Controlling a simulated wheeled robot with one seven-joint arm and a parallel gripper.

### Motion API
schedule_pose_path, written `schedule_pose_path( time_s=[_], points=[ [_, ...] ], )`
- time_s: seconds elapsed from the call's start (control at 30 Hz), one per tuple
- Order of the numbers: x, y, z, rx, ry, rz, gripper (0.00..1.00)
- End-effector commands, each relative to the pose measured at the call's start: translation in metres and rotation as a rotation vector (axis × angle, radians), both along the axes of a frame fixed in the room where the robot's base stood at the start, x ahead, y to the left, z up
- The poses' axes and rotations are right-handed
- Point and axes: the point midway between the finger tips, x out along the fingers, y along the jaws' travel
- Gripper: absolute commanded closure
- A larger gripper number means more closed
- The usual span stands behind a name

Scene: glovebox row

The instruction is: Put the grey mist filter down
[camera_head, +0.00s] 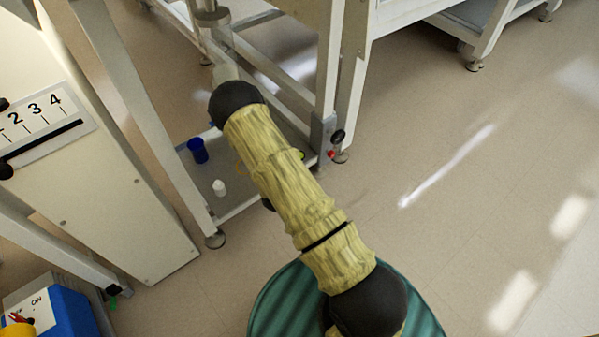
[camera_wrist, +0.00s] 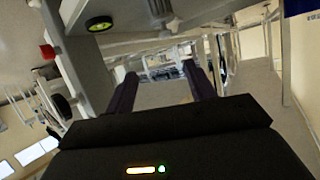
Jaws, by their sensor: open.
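My gripper (camera_wrist: 161,76) shows in the wrist view with its two dark fingers spread apart. I see nothing held between them. In the head view my arm's yellow-sleeved links cross the middle, and I cannot make out the gripper there. I cannot identify the grey mist filter with certainty in either view. A dark, blurred round part (camera_wrist: 160,10) shows at the top of the wrist view; I cannot tell what it is.
A low shelf (camera_head: 237,203) between frame legs bears a blue cup (camera_head: 197,150) and a small white bottle (camera_head: 219,187). My arm hides part of it. A yellow-and-black round thing (camera_wrist: 99,23) shows in the wrist view. The floor (camera_head: 450,200) at right is clear.

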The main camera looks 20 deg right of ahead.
Motion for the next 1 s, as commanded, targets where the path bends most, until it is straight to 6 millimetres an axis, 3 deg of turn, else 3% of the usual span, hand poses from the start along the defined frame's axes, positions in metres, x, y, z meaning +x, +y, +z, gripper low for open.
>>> schedule_pose_path(
  time_s=[0.03,0.23,0.47,0.77,1.0],
  points=[
    [0.003,0.0,0.015,0.019,0.034,-0.008,0.45],
    [-0.005,0.001,0.055,0.082,0.21,-0.004,0.45],
    [-0.036,0.006,0.106,0.128,0.405,0.046,0.45],
    [-0.109,0.009,0.171,0.134,0.651,0.15,0.45],
    [-0.189,0.004,0.215,0.094,0.842,0.237,0.45]
  ],
)
